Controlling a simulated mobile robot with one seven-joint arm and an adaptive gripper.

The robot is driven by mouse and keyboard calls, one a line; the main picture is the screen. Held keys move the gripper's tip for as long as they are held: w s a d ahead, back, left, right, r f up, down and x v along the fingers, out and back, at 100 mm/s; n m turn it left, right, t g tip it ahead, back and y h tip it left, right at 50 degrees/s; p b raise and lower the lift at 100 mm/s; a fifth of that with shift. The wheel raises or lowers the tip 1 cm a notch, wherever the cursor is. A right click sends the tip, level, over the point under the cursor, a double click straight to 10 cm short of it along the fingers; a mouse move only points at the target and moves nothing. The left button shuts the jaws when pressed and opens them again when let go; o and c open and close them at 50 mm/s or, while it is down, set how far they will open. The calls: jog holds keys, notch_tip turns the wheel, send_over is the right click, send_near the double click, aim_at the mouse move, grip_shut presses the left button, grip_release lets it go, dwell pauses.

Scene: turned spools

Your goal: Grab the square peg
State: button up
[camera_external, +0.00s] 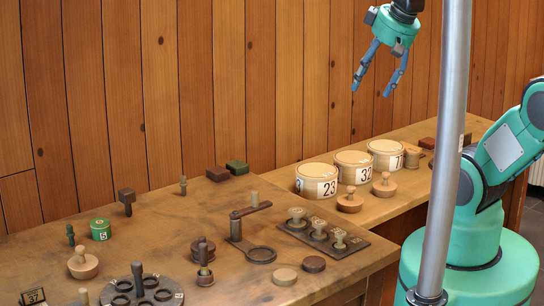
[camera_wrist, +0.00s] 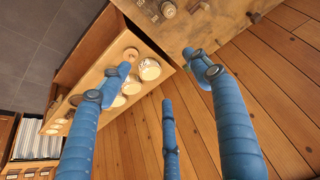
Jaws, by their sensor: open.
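A dark brown peg with a square, block-like head (camera_external: 127,195) stands upright on the left part of the wooden workbench; it looks like the square peg. My gripper (camera_external: 372,88) is open and empty, high above the back of the scene, far to the right of the peg and well above it. In the wrist view my gripper's blue fingers (camera_wrist: 168,80) are spread with nothing between them. A small dark object (camera_wrist: 255,17) shows on the bench there, but I cannot tell whether it is the peg.
Three numbered round tins (camera_external: 317,182) line the lower side bench. A dark plate with knobs (camera_external: 322,233), a crank-like tool (camera_external: 240,228), a ring holder (camera_external: 142,290) and a green tin (camera_external: 100,229) occupy the workbench. A grey pole (camera_external: 450,150) stands in the foreground. The air around my gripper is clear.

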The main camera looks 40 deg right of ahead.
jog(key=w+a+r+n+g+p, duration=0.1)
jog(key=w+a+r+n+p, duration=0.3)
jog(key=w, duration=0.9)
jog(key=w+a+r+g+p, duration=0.1)
jog(key=w+a, duration=0.6)
jog(key=w, duration=0.5)
jog(key=n+g+p, duration=0.3)
jog(key=n+p, duration=0.2)
jog(key=p, duration=0.2)
send_over(125, 191)
jog(key=f, duration=2.9)
jog(key=shift+w+d+f, duration=0.1)
jog(key=shift+d+f, duration=0.15)
jog(key=shift+f, duration=0.15)
jog(key=shift+a+f, duration=0.2)
jog(key=shift+f, duration=0.05)
jog(key=shift+f, duration=0.1)
jog(key=shift+f, duration=4.25)
